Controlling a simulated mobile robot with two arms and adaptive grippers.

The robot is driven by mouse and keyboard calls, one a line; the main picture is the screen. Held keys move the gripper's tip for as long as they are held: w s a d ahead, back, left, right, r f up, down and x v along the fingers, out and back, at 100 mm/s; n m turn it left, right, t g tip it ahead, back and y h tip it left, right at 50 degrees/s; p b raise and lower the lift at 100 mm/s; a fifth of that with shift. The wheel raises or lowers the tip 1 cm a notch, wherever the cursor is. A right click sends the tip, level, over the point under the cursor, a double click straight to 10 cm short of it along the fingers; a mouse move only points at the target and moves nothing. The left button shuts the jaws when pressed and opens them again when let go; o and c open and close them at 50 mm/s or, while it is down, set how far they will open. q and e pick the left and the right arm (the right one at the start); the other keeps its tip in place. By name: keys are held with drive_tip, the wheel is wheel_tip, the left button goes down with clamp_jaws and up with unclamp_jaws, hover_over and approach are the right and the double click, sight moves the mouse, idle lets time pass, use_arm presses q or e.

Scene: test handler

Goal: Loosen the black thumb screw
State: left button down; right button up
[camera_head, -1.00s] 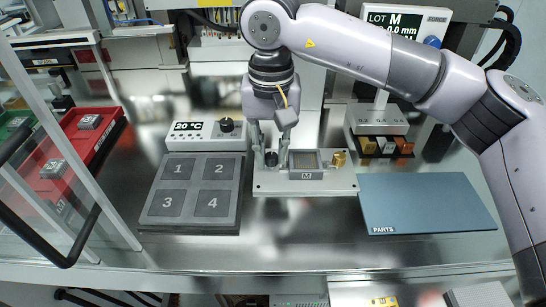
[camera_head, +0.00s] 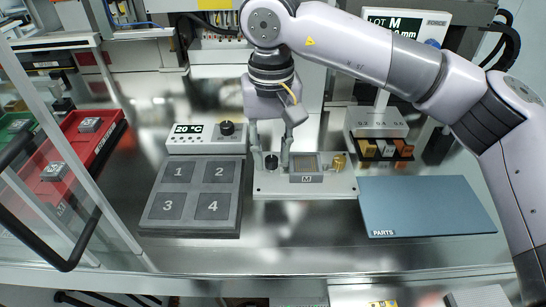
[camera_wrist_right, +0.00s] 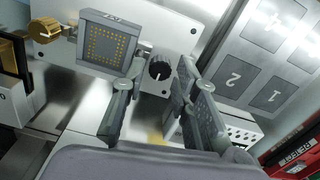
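The black thumb screw (camera_head: 271,162) stands on the left part of a light metal plate (camera_head: 310,188). In the right wrist view, the same screw (camera_wrist_right: 160,68) is a round black knob with a pale pointer line. My right gripper (camera_head: 271,164) points down over the plate, with one finger on each side of the screw. In the wrist view, my right gripper's fingers (camera_wrist_right: 160,78) are apart, with visible gaps to the knob. My left gripper is not in view.
A socket marked M (camera_head: 306,178) and a brass knob (camera_head: 339,161) sit right of the screw on the plate. A numbered grey tray (camera_head: 150,222) and a temperature box (camera_head: 186,148) are left. A blue parts mat (camera_head: 430,205) lies right.

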drive_tip(key=shift+r+p, duration=1.1)
drive_tip(key=shift+r, duration=1)
